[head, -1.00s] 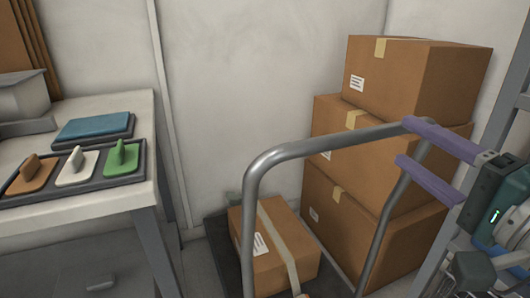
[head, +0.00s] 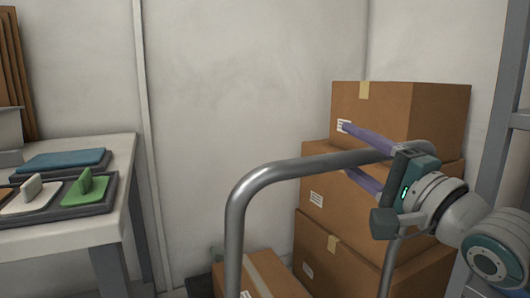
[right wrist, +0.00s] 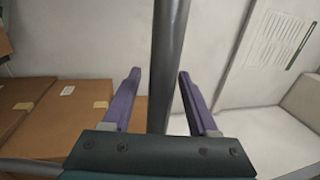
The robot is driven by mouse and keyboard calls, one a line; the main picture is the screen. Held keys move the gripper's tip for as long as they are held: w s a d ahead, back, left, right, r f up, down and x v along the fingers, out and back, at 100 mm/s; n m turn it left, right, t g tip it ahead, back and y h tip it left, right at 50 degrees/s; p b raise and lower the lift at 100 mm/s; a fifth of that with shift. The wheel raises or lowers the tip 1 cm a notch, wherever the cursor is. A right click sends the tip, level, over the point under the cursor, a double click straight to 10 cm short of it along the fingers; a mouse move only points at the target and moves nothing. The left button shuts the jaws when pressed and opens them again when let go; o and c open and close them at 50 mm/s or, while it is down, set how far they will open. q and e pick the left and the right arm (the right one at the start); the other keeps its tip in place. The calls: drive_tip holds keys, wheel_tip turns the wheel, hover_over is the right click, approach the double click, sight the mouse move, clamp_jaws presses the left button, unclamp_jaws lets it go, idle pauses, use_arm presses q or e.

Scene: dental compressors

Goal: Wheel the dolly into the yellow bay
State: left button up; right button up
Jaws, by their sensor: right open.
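The dolly's grey tubular handle (head: 238,210) stands in the lower middle of the head view. A taped cardboard box (head: 258,272) sits low behind the handle; most of the deck is out of frame. My right gripper (head: 346,149) is open, its purple fingers above and below the handle's top bar near the right bend. In the right wrist view the grey bar (right wrist: 167,60) passes between the two open fingers (right wrist: 158,82); whether either finger touches it I cannot tell. My left gripper is not in view. No yellow bay shows.
Stacked cardboard boxes (head: 400,115) stand against the wall behind the handle, on the right. A table (head: 85,237) at left holds a tray with coloured handled pieces (head: 84,187) and a blue pad (head: 62,160). A grey upright frame (head: 497,150) stands at far right.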

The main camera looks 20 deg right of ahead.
drive_tip(key=shift+w+r, duration=0.1)
drive_tip(key=shift+w, duration=0.25)
drive_tip(key=shift+c, duration=0.4)
clamp_jaws()
idle(0.9)
